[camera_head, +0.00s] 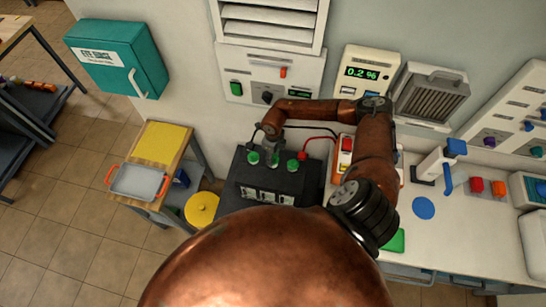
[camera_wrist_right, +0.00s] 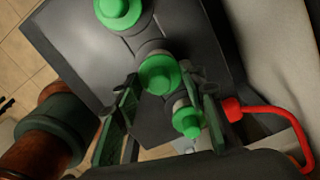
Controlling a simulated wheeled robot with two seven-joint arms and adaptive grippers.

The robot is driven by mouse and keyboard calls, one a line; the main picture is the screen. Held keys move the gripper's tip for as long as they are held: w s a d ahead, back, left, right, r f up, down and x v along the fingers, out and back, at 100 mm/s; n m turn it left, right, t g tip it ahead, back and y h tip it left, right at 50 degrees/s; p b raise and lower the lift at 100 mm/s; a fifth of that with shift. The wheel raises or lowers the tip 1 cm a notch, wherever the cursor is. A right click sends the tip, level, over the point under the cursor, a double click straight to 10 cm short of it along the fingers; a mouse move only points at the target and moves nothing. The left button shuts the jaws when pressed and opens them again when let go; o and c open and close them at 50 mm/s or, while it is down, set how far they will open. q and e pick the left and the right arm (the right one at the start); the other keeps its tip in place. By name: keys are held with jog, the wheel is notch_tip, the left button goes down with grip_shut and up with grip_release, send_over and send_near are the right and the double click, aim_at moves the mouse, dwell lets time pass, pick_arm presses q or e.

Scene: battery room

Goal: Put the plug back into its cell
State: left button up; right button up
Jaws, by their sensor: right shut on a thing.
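The black battery (camera_head: 262,186) stands against the wall, left of the worktop, with green plugs along its top. My right gripper (camera_head: 272,150) points down over it and is shut on the middle green plug (camera_wrist_right: 160,73), which shows between the fingertips (camera_wrist_right: 162,78) in the wrist view. The other green plugs sit at the left (camera_head: 253,158) and right (camera_head: 293,165) of the battery top. The held plug is over or at the middle cell; the fingers hide whether it is seated. My left gripper is not in view.
A red lead (camera_head: 318,140) runs from the battery's right side close to my right gripper, and also shows in the wrist view (camera_wrist_right: 275,112). A grey tray with orange handles (camera_head: 139,182) is on the small table. A yellow round thing (camera_head: 202,208) stands beside the battery.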

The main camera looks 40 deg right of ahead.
dwell(0.7)
jog(key=o, duration=0.9)
jog(key=shift+r+p, duration=2.2)
jog(key=shift+r, duration=1.35)
jog(key=shift+c, duration=0.3)
jog(key=shift+f, duration=0.1)
grip_shut()
